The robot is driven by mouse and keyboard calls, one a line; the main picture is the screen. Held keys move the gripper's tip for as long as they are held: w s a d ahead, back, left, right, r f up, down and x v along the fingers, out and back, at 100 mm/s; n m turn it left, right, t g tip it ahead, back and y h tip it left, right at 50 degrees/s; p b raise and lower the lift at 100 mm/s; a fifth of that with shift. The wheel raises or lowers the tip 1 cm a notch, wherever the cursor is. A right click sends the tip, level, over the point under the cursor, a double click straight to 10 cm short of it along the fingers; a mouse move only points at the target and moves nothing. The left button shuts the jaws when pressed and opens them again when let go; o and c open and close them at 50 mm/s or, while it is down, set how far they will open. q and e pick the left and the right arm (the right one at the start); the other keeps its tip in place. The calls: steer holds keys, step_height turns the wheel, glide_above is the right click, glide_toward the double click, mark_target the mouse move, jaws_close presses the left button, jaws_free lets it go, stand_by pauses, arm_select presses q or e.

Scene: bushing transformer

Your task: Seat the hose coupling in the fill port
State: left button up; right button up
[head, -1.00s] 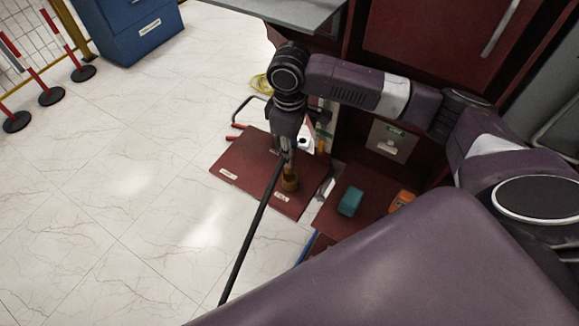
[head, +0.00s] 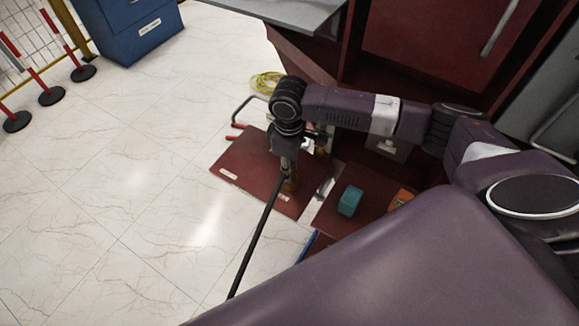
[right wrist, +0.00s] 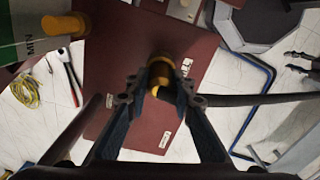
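My right gripper (head: 287,168) points down over the dark red plate (head: 240,162). In the right wrist view its fingers (right wrist: 160,92) close around the dark hose coupling (right wrist: 170,93). The black hose (head: 258,237) runs from the gripper down and left in the head view. The brass-coloured fill port (head: 290,186) stands on the plate, directly under or against the coupling. It also shows just beyond the fingertips in the right wrist view (right wrist: 161,67). The gripper hides part of the port, so I cannot tell whether the coupling is inside it. My left gripper is not in view.
A teal block (head: 350,200) and an orange item (head: 401,198) lie on a dark red surface right of the plate. A yellow coiled cable (head: 266,82) lies on the floor behind. A blue cabinet (head: 130,35) stands at upper left.

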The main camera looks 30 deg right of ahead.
steer(key=o, duration=0.3)
steer(key=shift+r, duration=0.1)
step_height(320, 180, up, 12)
steer(key=shift+r+b, duration=0.1)
steer(key=shift+b, duration=0.4)
stand_by(0.4)
